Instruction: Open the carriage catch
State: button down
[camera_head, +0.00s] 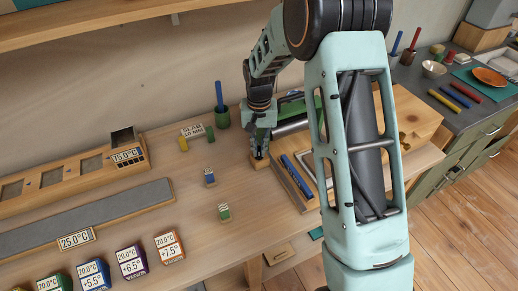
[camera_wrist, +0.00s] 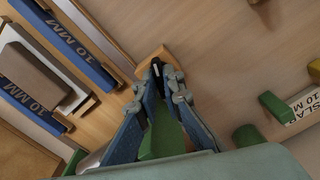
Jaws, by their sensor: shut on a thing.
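My gripper (camera_head: 260,148) points down at the near left end of a wooden-based apparatus (camera_head: 413,115) on the bench. In the wrist view the fingertips of my gripper (camera_wrist: 167,76) are close together at a small wooden end block (camera_wrist: 147,68). They are shut on a small dark part there, which appears to be the carriage catch (camera_wrist: 156,66); the fingers hide most of it. A green part (camera_wrist: 160,138) shows between the fingers; I cannot tell whether it touches them. My arm hides much of the apparatus in the head view.
Blue bars marked 10 MM (camera_wrist: 68,38) lie left of the fingers in the wrist view. A green cup with a blue rod (camera_head: 222,117) and small blocks (camera_head: 209,177) stand nearby. A grey strip (camera_head: 90,217) and colored temperature blocks (camera_head: 131,262) lie left. Bare bench lies between.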

aim_at(259, 150)
dwell(0.5)
jog(key=c, duration=2.1)
grip_release()
jog(key=shift+r, duration=0.1)
notch_tip(259, 150, up, 12)
jog(key=shift+f, duration=0.1)
